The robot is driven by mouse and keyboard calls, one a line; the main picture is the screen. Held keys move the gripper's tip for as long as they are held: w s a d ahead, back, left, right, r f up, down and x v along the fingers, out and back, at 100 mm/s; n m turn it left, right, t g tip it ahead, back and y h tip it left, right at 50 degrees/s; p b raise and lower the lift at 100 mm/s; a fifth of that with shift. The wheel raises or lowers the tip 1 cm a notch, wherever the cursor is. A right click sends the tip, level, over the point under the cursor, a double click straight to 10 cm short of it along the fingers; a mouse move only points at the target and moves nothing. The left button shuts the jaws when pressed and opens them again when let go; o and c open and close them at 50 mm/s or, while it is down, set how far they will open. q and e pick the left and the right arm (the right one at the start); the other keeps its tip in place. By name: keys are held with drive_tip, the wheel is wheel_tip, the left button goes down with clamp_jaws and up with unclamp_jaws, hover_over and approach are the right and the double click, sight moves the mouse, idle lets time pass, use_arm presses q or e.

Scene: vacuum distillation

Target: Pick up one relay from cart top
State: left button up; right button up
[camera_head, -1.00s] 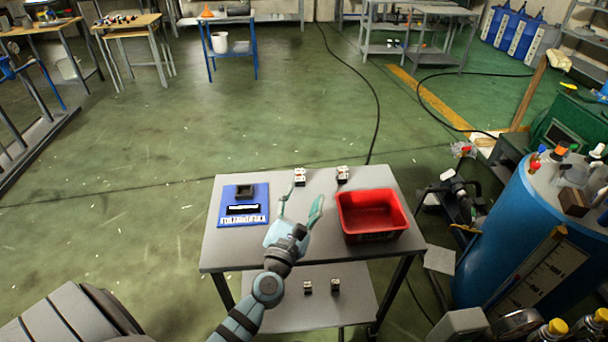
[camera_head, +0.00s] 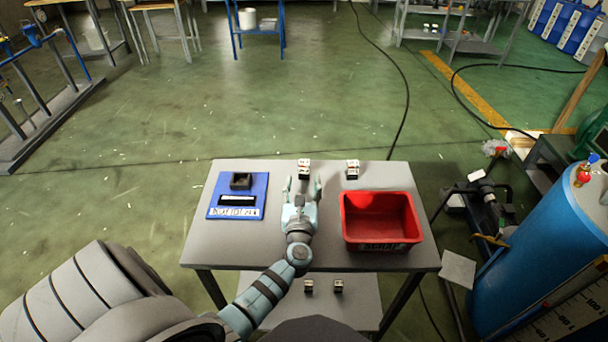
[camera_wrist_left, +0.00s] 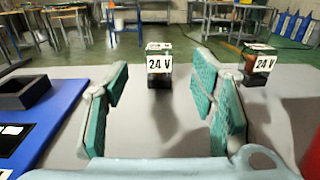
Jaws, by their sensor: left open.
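Two relays stand at the far edge of the grey cart top (camera_head: 215,238). The left relay (camera_head: 304,168) and the right relay (camera_head: 352,169) are small dark blocks with white upper parts. In the left wrist view the left relay (camera_wrist_left: 159,66) reads "24 V" and stands ahead, between the lines of my fingers. My right gripper is not in view.
A red bin (camera_head: 379,220) stands on the cart's right side. A blue panel (camera_head: 226,199) with a dark square holder (camera_head: 241,181) lies at left. Two more small blocks (camera_head: 323,286) sit on the lower shelf (camera_head: 270,310). A blue tank (camera_head: 540,230) stands at right.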

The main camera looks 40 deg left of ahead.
sight(304, 167)
use_arm(q)
drive_tip(key=b+x, duration=0.1)
drive_tip(key=x, duration=0.4)
drive_tip(key=shift+w+a+f, duration=0.15)
drive_tip(key=shift+w+a, duration=0.05)
drive_tip(key=shift+w, duration=0.05)
drive_tip(key=shift+w+a, duration=0.15)
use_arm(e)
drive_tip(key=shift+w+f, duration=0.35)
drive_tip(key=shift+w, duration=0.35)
use_arm(q)
clamp_jaws()
drive_tip(key=shift+r, duration=0.25)
